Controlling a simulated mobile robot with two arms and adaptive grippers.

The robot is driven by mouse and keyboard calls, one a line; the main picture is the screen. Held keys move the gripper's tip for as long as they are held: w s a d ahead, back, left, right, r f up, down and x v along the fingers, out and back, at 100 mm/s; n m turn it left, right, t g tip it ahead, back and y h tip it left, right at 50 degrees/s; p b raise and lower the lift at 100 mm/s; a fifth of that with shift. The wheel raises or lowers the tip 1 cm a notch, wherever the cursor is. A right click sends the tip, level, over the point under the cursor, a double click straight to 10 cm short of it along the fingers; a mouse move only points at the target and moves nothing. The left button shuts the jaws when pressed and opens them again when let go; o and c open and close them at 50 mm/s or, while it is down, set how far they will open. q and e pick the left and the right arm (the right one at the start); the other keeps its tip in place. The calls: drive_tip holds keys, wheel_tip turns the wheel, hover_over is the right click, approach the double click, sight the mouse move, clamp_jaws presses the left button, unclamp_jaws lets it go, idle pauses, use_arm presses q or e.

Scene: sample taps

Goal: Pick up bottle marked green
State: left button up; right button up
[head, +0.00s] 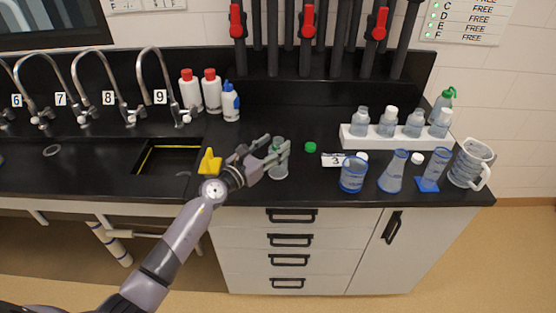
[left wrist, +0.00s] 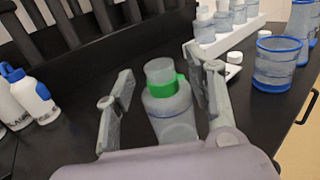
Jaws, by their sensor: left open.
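The bottle marked green (left wrist: 170,112) is a translucent bottle with a green band around its neck. The fingers are open, with a visible gap on both sides of the bottle. In the head view my left gripper (head: 270,152) is at the bottle (head: 279,170) near the counter's front edge, and its fingers partly cover it. My right gripper is not in view.
A yellow object (head: 209,162) stands left of the gripper beside the sink (head: 170,160). To the right are a label marked 3 (head: 333,160), a blue-rimmed beaker (head: 353,174), a flask (head: 393,172) and a jug (head: 471,163). A white rack (head: 378,143) of bottles stands behind them.

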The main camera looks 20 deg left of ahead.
use_arm(q)
drive_tip(key=x, duration=0.2)
drive_tip(key=shift+w+f, duration=0.1)
drive_tip(key=shift+w, duration=0.15)
drive_tip(key=shift+s, duration=0.1)
drive_tip(key=shift+c, duration=0.6)
clamp_jaws()
